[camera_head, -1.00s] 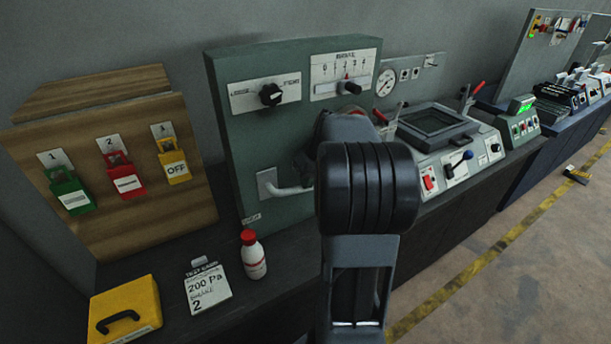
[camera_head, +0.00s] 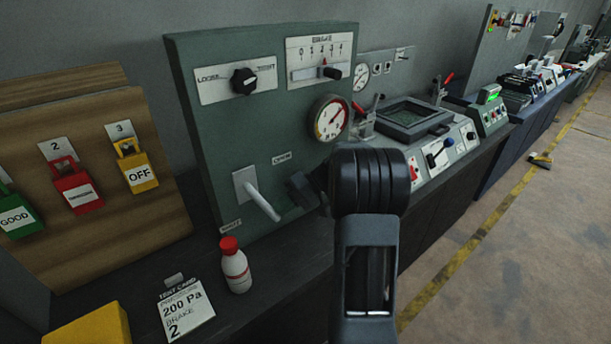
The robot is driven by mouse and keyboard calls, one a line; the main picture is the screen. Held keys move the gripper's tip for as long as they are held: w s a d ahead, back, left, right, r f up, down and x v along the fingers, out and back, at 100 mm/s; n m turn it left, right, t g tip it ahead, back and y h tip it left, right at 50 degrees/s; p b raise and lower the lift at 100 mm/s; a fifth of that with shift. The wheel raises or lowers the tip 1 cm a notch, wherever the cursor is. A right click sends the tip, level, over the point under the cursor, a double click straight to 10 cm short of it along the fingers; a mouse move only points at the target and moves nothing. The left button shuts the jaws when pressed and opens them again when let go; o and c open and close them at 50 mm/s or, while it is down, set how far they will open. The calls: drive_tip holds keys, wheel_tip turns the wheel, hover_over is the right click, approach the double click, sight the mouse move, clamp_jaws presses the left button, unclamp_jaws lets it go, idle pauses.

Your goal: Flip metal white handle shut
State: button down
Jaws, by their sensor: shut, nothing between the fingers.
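The white metal handle (camera_head: 262,203) is on a light mounting plate (camera_head: 243,186) low on the green panel (camera_head: 200,130). It slants down and to the right from the plate. A label reading OPEN (camera_head: 282,158) is above and right of it. A small label (camera_head: 231,226) sits below and left, its word hard to read, perhaps SHUT. My gripper (camera_head: 298,189) is shut and empty, just right of the handle's end, with a small gap showing in the picture. My own arm hides part of the gripper and the panel's lower right.
A red-capped white bottle (camera_head: 236,268) stands on the dark bench below the handle. A test card (camera_head: 186,308) lies left of it. The panel also bears a knob (camera_head: 243,81), a slider (camera_head: 332,72) and a gauge (camera_head: 330,119). A wooden board with padlocks (camera_head: 90,220) stands left.

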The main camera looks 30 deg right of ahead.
sight(277, 217)
drive_tip(key=shift+s+a+f+b, duration=0.15)
drive_tip(key=shift+a+f+b, duration=0.5)
drive_tip(key=shift+a+b, duration=0.25)
drive_tip(key=shift+s+a+f+b, duration=0.1)
drive_tip(key=shift+a+f+b, duration=0.55)
drive_tip(key=shift+a, duration=0.35)
drive_tip(key=shift+d, duration=0.5)
drive_tip(key=s+d, duration=0.1)
drive_tip(key=d, duration=1.2)
drive_tip(key=shift+s+d+r+b, duration=0.15)
drive_tip(key=shift+r+b, duration=0.15)
